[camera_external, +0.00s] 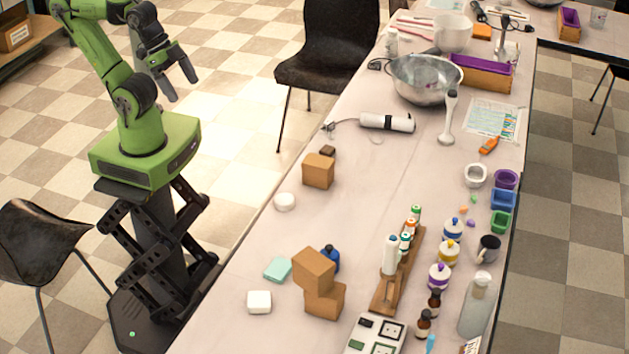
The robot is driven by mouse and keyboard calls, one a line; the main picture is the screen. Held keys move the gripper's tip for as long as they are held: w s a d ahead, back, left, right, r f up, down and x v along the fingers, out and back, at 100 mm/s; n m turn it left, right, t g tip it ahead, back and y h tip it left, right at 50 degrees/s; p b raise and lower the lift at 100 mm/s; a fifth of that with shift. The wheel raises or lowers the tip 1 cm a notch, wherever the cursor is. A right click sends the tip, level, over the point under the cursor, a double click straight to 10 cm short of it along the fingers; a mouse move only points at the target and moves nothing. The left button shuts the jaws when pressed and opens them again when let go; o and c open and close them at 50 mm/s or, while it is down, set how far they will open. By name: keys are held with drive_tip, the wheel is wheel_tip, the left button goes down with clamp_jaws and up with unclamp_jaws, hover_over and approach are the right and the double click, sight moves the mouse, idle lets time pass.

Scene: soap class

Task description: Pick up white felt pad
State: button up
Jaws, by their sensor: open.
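Two small white items lie on the long table (238,272) near its left edge. One is a white squarish block (259,302) at the near end. The other is a white round piece (284,201) farther up. I cannot tell from this view which of them is the felt pad. My gripper (183,90) hangs over the floor to the left of the table, above my base. Its two dark fingers are apart with nothing between them, well away from both white items.
A teal piece (278,269) lies just above the white block. Stacked cardboard boxes (314,272) and a blue bottle (330,259) stand to its right. Another box (318,171) stands farther up. A wooden rack (386,296) holds bottles. Black chairs (328,50) flank my base.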

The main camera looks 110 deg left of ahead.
sight(325, 148)
drive_tip(key=shift+c, duration=0.8)
